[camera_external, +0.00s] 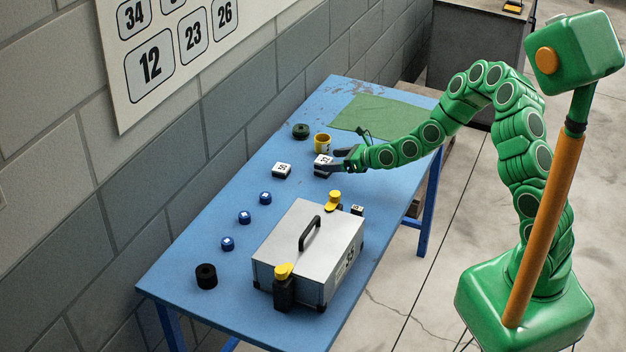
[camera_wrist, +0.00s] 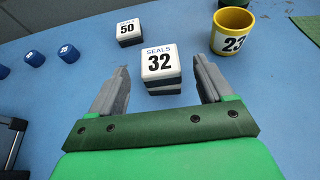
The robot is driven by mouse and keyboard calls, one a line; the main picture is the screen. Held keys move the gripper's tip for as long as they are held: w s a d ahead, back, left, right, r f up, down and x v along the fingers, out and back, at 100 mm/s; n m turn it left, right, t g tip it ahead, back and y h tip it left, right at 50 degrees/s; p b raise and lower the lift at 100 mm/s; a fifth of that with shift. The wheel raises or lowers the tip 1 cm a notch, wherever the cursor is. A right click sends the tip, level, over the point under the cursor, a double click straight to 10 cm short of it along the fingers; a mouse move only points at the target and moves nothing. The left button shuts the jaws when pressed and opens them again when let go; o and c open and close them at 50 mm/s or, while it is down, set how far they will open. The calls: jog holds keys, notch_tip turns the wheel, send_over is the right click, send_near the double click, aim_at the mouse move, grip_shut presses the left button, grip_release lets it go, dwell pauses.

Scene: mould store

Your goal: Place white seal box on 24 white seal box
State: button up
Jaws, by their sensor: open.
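A white seal box marked 32 (camera_wrist: 160,60) sits between the fingertips of my gripper (camera_wrist: 160,82) in the wrist view. Gaps show on both sides, so the open fingers appear not to touch it. Light and dark bands below its top look like a second box underneath; that lower box's number is hidden. In the external view, this white-topped box (camera_external: 323,160) is at the tip of my gripper (camera_external: 339,161). Another white seal box, marked 50 (camera_wrist: 129,29), stands to its left and also shows in the external view (camera_external: 282,169). I can read no 24 on any box.
A yellow cup marked 23 (camera_wrist: 232,30) stands close on the right. A dark green ring (camera_external: 300,131) and green cloth (camera_external: 370,116) lie behind. Several blue caps (camera_external: 244,217), a black cylinder (camera_external: 206,276) and a metal case (camera_external: 310,247) occupy the near part of the blue table (camera_external: 215,205).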

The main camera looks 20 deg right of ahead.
jog(key=v, duration=0.9)
